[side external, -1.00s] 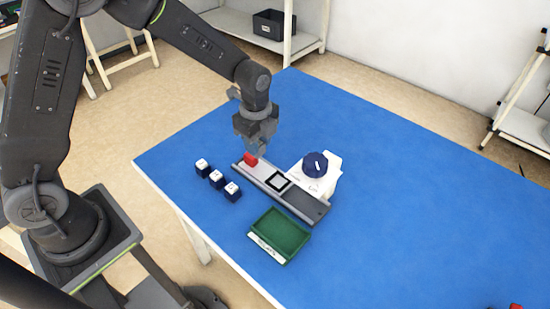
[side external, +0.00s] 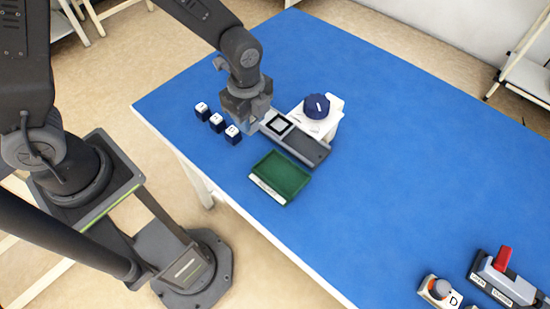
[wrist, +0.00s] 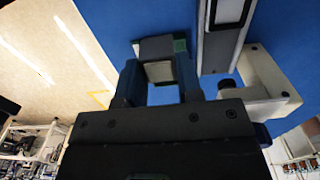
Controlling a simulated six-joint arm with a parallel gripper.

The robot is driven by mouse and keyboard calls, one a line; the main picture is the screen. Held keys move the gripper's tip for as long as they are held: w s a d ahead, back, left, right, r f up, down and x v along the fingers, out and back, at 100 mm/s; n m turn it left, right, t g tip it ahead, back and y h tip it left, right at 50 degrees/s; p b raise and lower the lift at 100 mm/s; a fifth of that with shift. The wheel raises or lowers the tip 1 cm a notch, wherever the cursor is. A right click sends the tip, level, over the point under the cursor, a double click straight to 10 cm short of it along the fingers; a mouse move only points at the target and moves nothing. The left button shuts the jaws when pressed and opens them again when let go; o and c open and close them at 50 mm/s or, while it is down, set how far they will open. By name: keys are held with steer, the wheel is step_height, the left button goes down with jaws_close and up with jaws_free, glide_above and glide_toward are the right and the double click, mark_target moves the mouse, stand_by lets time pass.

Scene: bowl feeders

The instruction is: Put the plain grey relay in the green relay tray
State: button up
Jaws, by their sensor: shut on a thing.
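My gripper (side external: 250,126) is over the table, at the near left end of the grey feeder track (side external: 305,145). In the wrist view the gripper (wrist: 159,85) has its two fingers on either side of a grey block (wrist: 157,48) with a paler near face. It looks like the plain grey relay; in the side view it is hidden by the gripper. The green relay tray (side external: 281,177), with a white label on its front edge, lies empty on the table, to the lower right of my gripper. A strip of green shows behind the block in the wrist view.
Three dark blue cubes with white tops (side external: 217,121) stand just left of my gripper. A blue knob on a white block (side external: 316,106) stands behind the track. A red lever (side external: 502,258) and a button box (side external: 440,290) are at lower right. The table's middle is clear.

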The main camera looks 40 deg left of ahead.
steer(key=d+f, duration=0.1)
steer(key=d, duration=0.1)
steer(key=d+f, duration=0.3)
steer(key=d, duration=0.2)
steer(key=shift+s+f, duration=0.15)
steer(key=shift+s, duration=0.05)
steer(key=shift+d+f, duration=0.1)
steer(key=shift+f, duration=1.95)
steer(key=shift+f, duration=0.1)
steer(key=o, duration=0.9)
step_height(320, 180, up, 12)
steer(key=s+a+r+n+t, duration=0.35)
steer(key=a+r+n, duration=0.6)
steer(key=r, duration=0.35)
steer(key=s+a+r+n, duration=0.1)
steer(key=s+a+n, duration=0.1)
steer(key=s, duration=0.1)
steer(key=s+a+r+n+t, duration=0.1)
steer(key=s+a+n, duration=0.1)
steer(key=a+n, duration=0.1)
steer(key=s+a+r+n+t, duration=0.1)
steer(key=s+a+r+n, duration=0.1)
steer(key=s+n, duration=0.1)
steer(key=shift+s+a+r+n, duration=0.1)
steer(key=shift+s+a+n, duration=0.15)
steer(key=shift+s+a, duration=0.15)
